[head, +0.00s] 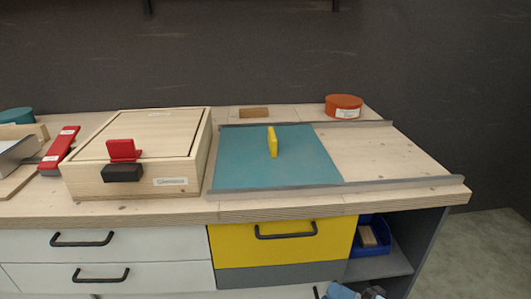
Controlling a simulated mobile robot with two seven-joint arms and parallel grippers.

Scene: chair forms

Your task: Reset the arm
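Neither of my grippers shows clearly in the head view, and no arm comes in from the left or right. The task names no object. On the wooden workbench (400,160) a teal panel (300,150) with an upright yellow handle (272,142) lies flat between two grey rails. To its left sits a wooden box (85,185) with its lid on, a red handle (123,150) and a black block (122,173) at its front.
A red-orange round tin (343,105) and a small wooden block (254,113) stand at the back. A red clamp-like piece (60,147) lies at the left. Below are a yellow drawer (280,248), white drawers (100,262) and a blue bin (372,250). The bench's right part is clear.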

